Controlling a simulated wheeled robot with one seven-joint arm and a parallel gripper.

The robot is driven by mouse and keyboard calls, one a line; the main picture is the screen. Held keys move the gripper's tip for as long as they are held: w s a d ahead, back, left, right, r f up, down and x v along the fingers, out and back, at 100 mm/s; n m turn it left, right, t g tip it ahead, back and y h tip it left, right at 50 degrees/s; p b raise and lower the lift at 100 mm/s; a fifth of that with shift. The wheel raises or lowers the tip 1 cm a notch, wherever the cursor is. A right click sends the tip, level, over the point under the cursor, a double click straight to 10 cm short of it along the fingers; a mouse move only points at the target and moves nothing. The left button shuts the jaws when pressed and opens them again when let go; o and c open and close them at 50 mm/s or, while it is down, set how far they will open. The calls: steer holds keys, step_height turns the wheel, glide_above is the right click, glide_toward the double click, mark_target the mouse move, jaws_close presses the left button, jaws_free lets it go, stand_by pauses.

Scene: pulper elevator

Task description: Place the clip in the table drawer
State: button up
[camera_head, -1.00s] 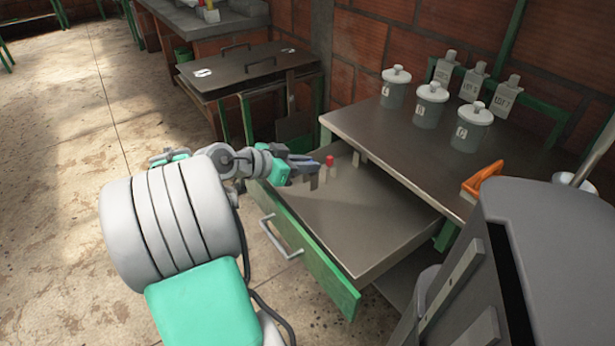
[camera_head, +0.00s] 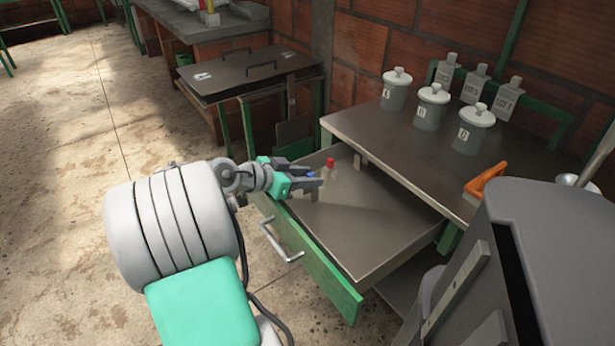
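The table drawer (camera_head: 365,235) is pulled out, with a green front and a metal handle. My gripper (camera_head: 313,175) is over the drawer's far left corner, its two dark fingers spread apart. A small blue item (camera_head: 312,174), which may be the clip, shows between the fingertips. It is mostly hidden, and I cannot tell whether it touches the drawer floor. No gap-free grip on it shows. A small red-topped item (camera_head: 330,163) stands in the drawer just right of the fingertips.
The table top (camera_head: 370,140) above the drawer holds several lidded grey jars (camera_head: 433,108), labelled bottles behind them and an orange-handled item (camera_head: 484,180) at the near edge. A dark covered bench (camera_head: 250,72) stands beyond the drawer. Most of the drawer floor is bare.

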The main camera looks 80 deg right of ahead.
steer(key=shift+r, duration=0.3)
steer(key=p+v, duration=0.2)
steer(key=v, duration=1)
steer(key=shift+f, duration=0.15)
